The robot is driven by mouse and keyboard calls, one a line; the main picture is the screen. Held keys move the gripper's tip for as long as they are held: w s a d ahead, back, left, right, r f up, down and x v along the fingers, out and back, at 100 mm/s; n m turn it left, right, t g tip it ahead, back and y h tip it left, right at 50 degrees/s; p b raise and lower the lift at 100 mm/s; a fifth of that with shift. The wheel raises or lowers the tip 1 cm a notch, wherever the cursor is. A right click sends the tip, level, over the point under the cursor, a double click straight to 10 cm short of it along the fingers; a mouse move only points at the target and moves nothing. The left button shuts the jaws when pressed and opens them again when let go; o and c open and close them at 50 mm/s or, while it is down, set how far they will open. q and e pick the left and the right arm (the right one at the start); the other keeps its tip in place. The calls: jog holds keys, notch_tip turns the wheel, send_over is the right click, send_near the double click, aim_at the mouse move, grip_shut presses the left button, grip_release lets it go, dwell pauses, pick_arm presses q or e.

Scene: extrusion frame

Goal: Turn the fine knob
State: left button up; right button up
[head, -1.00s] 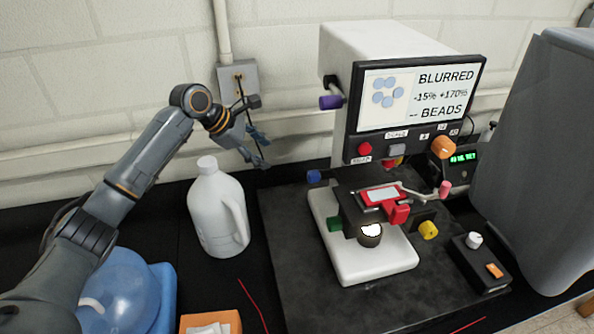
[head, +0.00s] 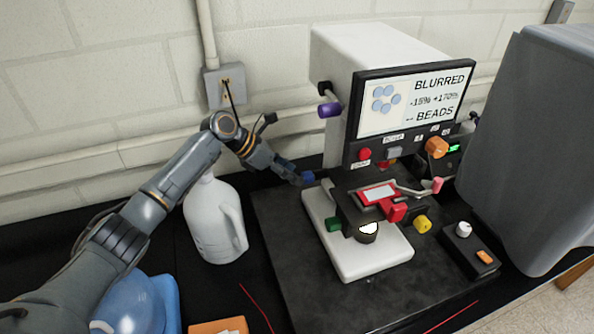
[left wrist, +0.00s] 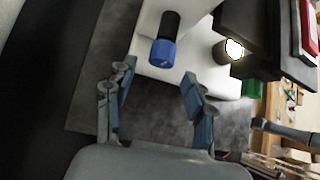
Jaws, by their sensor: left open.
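A microscope-like device (head: 365,60) stands on a dark mat, with a blue knob (head: 308,177) on its left side. The knob also shows in the left wrist view (left wrist: 162,53), on a black shaft. My left gripper (head: 294,178) is open just left of the blue knob. In the left wrist view its two fingers (left wrist: 159,80) are spread, with the knob ahead and between their lines, apart from both. A green knob (head: 333,224) and a yellow knob (head: 422,224) sit lower. No readable label shows which knob is the fine one.
The screen (head: 415,98) reads BLURRED, -15% +170%, BEADS. A red slide holder (head: 385,198) lies on the black stage. A white jug (head: 214,220) stands close under my left arm. A control box (head: 470,250) and a grey housing (head: 535,150) are at right.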

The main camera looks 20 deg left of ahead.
aim_at(307, 178)
pick_arm(q)
jog(key=x, duration=0.2)
jog(key=shift+w+d+f, duration=0.1)
jog(key=shift+d+f, duration=0.1)
pick_arm(e)
jog(key=shift+a+r, duration=0.35)
jog(key=shift+a, duration=0.35)
pick_arm(q)
grip_shut()
jog(key=m+t+y+p, duration=0.1)
jog(key=t, duration=0.1)
jog(key=m+t+y+p, duration=0.1)
jog(key=shift+s+d+t+y, duration=0.2)
jog(key=shift+s+t+y, duration=0.1)
jog(key=shift+t, duration=0.1)
pick_arm(e)
jog(key=shift+d+r, duration=0.4)
jog(key=shift+r, duration=0.4)
jog(key=shift+a, duration=0.1)
